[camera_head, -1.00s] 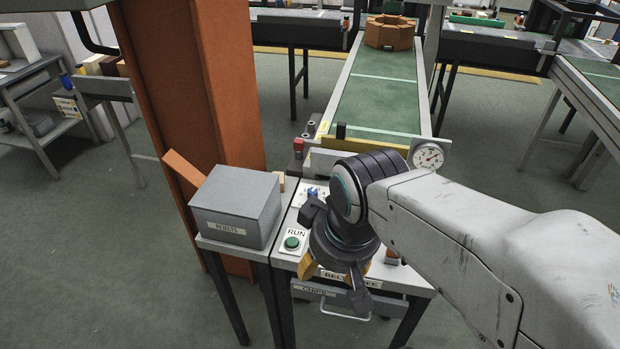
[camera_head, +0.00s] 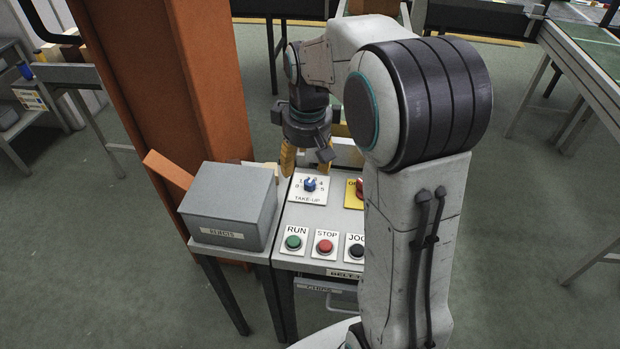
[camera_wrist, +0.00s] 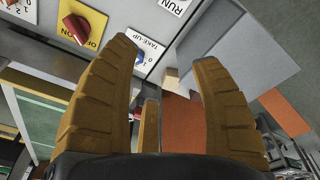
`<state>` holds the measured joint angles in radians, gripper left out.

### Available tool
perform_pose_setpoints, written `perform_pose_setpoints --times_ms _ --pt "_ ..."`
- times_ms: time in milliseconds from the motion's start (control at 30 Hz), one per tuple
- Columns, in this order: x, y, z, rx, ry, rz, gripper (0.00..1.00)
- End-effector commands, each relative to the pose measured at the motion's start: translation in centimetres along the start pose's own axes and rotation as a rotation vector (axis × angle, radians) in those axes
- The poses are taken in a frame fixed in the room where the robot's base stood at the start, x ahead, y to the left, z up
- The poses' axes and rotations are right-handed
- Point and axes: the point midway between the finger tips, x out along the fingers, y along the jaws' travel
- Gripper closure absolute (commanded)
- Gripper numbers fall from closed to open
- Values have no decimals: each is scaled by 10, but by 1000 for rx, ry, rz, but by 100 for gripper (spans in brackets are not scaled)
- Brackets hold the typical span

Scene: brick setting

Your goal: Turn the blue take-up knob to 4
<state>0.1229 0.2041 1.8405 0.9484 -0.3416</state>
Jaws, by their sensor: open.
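The blue take-up knob (camera_head: 309,184) sits on a white plate marked TAKE-UP (camera_head: 307,198), with small numbers around it, on the control panel. In the wrist view the knob (camera_wrist: 139,59) shows just right of the left finger's tip, partly hidden by it, so its pointer is hard to read. My gripper (camera_head: 306,165) hangs just above and behind the knob, fingers pointing down and apart. In the wrist view the open yellow fingers of my gripper (camera_wrist: 164,68) have nothing held between them. The knob is not between them.
A red knob on a yellow plate (camera_head: 352,197) is right of the take-up plate. RUN (camera_head: 293,242), STOP (camera_head: 325,246) and JOG (camera_head: 356,250) buttons line the front. A grey rejects box (camera_head: 232,205) and an orange column (camera_head: 190,90) stand at left.

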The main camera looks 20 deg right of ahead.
Motion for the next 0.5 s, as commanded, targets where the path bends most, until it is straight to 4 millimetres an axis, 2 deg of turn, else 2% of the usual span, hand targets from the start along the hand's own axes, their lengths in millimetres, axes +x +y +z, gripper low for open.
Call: perform_pose_setpoints --times_ms 100,200,333,500 --pt "32 22 -29 -38 -38 -11 42" --pt "61 38 -47 -72 -62 -21 42" --pt "98 56 -64 -112 -90 -34 42" --pt "138 73 -76 -151 -116 -49 42"
